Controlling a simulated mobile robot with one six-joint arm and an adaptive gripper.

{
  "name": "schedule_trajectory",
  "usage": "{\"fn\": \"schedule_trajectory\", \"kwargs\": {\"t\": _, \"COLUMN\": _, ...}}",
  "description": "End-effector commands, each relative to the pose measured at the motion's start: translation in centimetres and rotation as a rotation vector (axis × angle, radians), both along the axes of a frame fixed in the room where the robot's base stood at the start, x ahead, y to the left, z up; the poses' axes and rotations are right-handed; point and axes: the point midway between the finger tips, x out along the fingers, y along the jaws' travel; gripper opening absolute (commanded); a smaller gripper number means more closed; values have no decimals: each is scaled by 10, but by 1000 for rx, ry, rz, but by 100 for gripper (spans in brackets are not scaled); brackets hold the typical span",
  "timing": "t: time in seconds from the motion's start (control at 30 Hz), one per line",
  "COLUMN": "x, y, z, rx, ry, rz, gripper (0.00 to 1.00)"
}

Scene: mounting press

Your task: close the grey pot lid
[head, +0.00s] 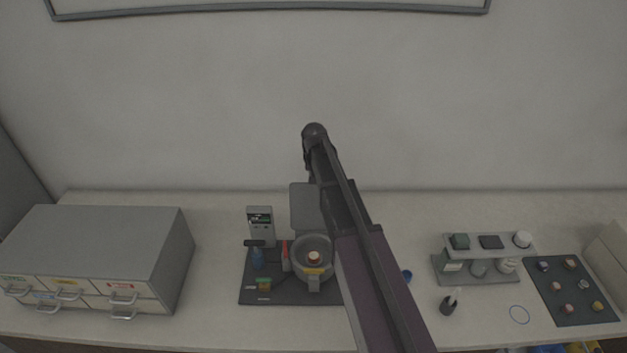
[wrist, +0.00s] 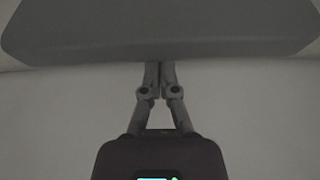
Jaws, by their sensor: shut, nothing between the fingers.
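The grey pot (head: 313,277) stands on a dark mat, with a small pale round piece (head: 314,257) inside its open top. Its grey lid (head: 303,207) stands raised behind the pot, its right part hidden by my arm. In the wrist view a broad grey plate with rounded corners, which looks like the lid (wrist: 160,30), fills the top. My gripper (wrist: 160,66) is shut and empty, its fingertips at the plate's lower edge; I cannot tell whether they touch it.
A grey drawer cabinet (head: 95,255) stands at the left.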

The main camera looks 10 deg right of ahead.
Motion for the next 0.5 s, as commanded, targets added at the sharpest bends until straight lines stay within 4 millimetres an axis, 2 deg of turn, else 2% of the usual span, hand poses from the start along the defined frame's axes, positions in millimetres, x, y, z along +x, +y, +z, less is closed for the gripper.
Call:
{"fn": "schedule_trajectory", "kwargs": {"t": 0.03, "x": 1, "y": 0, "z": -8, "rx": 0, "ry": 0, "rz": 0, "gripper": 0}}
{"fn": "schedule_trajectory", "kwargs": {"t": 0.2, "x": 2, "y": 0, "z": -20, "rx": 0, "ry": 0, "rz": 1, "gripper": 0}}
{"fn": "schedule_trajectory", "kwargs": {"t": 0.5, "x": 4, "y": 0, "z": -33, "rx": 0, "ry": 0, "rz": 1, "gripper": 0}}
